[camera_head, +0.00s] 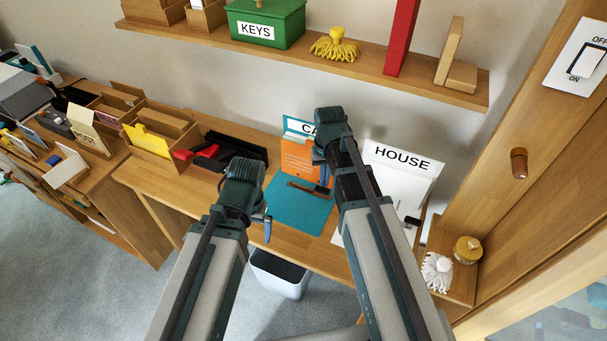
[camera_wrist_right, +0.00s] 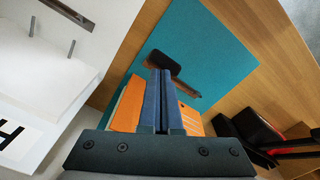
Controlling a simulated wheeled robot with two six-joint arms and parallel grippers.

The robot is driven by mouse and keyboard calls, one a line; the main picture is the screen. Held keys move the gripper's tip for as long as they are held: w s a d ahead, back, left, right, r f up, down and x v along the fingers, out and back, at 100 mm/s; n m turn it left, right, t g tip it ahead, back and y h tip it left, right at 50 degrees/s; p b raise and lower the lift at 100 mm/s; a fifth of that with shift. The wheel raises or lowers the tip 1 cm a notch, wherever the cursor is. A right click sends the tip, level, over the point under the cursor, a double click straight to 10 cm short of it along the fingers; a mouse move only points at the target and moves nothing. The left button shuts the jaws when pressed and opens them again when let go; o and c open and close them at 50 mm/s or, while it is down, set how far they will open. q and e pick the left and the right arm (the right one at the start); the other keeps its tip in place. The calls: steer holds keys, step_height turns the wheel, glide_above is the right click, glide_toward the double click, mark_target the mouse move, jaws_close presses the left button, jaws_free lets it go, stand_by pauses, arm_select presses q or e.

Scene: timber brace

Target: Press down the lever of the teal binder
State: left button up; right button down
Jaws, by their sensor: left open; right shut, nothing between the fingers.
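The teal binder (camera_head: 300,212) lies open on the desk, its cover flat and its upright end lettered "CA", the rest hidden by my right arm. Orange sheets (camera_head: 298,158) stand in it. Its lever (camera_head: 306,187), a dark brown bar, shows in front of the sheets; in the right wrist view the lever (camera_wrist_right: 178,72) has a black end just beyond my fingertips. My right gripper (camera_wrist_right: 160,74) is shut and empty over the binder; whether it touches the lever I cannot tell. My left gripper (camera_head: 268,230) is open, left of the teal cover.
A white binder (camera_head: 402,165) lettered "HOUSE" stands open to the right. A black tray (camera_head: 243,148) with red items and a wooden box with yellow card (camera_head: 150,140) are left. A shelf (camera_head: 360,66) runs above. A white bin (camera_head: 278,272) stands below the desk edge.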

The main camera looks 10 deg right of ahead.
mark_target(324, 189)
steer(key=shift+w+d+f, duration=0.15)
steer(key=shift+f, duration=0.05)
steer(key=shift+f+b, duration=0.4)
steer(key=shift+b, duration=0.25)
steer(key=shift+f+b, duration=0.3)
steer(key=shift+b, duration=0.05)
steer(key=shift+w+d+f+b, duration=0.15)
steer(key=shift+w+f+b, duration=0.2)
steer(key=shift+f, duration=0.35)
steer(key=shift+s+f, duration=0.1)
steer(key=shift+s, duration=0.15)
steer(key=shift+a+f+b, duration=0.2)
steer(key=shift+f+b, duration=0.5)
steer(key=shift+b, duration=0.15)
steer(key=shift+s+a, duration=0.1)
steer(key=shift+s, duration=0.1)
